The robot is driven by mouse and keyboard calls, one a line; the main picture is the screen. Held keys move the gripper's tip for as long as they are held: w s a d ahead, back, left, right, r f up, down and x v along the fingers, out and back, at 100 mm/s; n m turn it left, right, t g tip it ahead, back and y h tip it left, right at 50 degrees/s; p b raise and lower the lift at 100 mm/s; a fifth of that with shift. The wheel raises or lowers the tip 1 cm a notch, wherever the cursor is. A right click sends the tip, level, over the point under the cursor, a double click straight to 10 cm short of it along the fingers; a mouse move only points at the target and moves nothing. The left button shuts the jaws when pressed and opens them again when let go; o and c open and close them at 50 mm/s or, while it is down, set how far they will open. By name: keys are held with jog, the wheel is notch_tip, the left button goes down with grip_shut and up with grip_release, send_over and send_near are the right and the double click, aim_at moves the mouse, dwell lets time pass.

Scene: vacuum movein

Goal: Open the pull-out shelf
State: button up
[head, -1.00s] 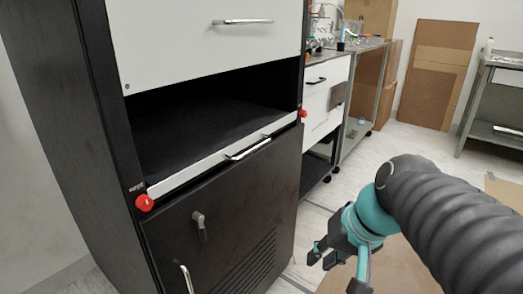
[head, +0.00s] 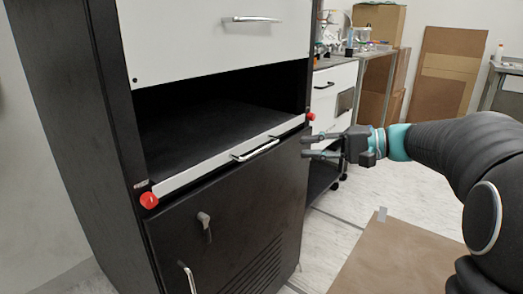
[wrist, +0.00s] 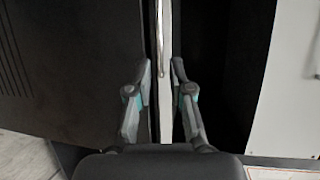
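The pull-out shelf has a narrow white front strip (head: 205,172) with a chrome bar handle (head: 256,149). It sits flush in the black cabinet, below a dark opening, with a red knob at each end. My gripper (head: 304,147) is open and empty to the right of the handle, its fingers pointing left toward the cabinet. In the wrist view my gripper (wrist: 161,69) has its two fingers apart on either side of the white strip (wrist: 166,105) as seen from here. The handle (wrist: 158,40) lies ahead between the fingertips; no contact shows.
Below the shelf is a black door (head: 225,220) with a latch and handle. A white upper panel (head: 210,40) with a handle is above. A white drawer unit (head: 333,95) and bench stand behind my gripper. A brown board (head: 385,260) lies on the floor, lower right.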

aim_at(264, 149)
jog(key=x, duration=1.2)
jog(key=shift+d, duration=0.1)
grip_shut()
